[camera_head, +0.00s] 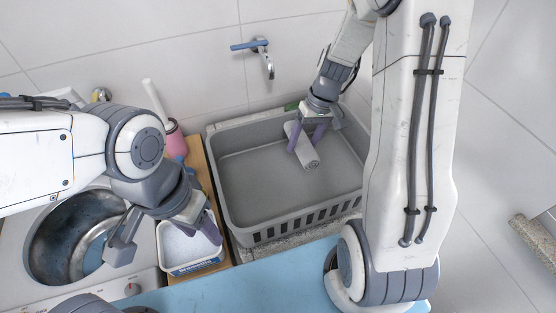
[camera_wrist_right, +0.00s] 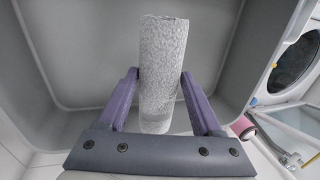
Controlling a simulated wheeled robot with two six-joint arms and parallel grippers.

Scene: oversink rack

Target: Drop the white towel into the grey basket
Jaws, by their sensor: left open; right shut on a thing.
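The white towel (camera_head: 306,152) is rolled up and looks light grey-white. My right gripper (camera_head: 306,140) is shut on it and holds it over the inside of the grey basket (camera_head: 290,226). In the right wrist view the towel (camera_wrist_right: 163,70) stands between the two purple fingers of the right gripper (camera_wrist_right: 160,100), with basket walls around it. I cannot tell whether the towel touches the basket floor. My left gripper (camera_head: 165,236) is open, over the white tub to the left of the basket.
A white tub (camera_head: 192,262) stands on a wooden board (camera_head: 208,188) left of the basket. A round metal sink (camera_head: 62,235) lies further left. A pink container (camera_head: 176,143) is behind the tub. A blue tap (camera_head: 250,45) is on the tiled wall. The basket floor looks clear.

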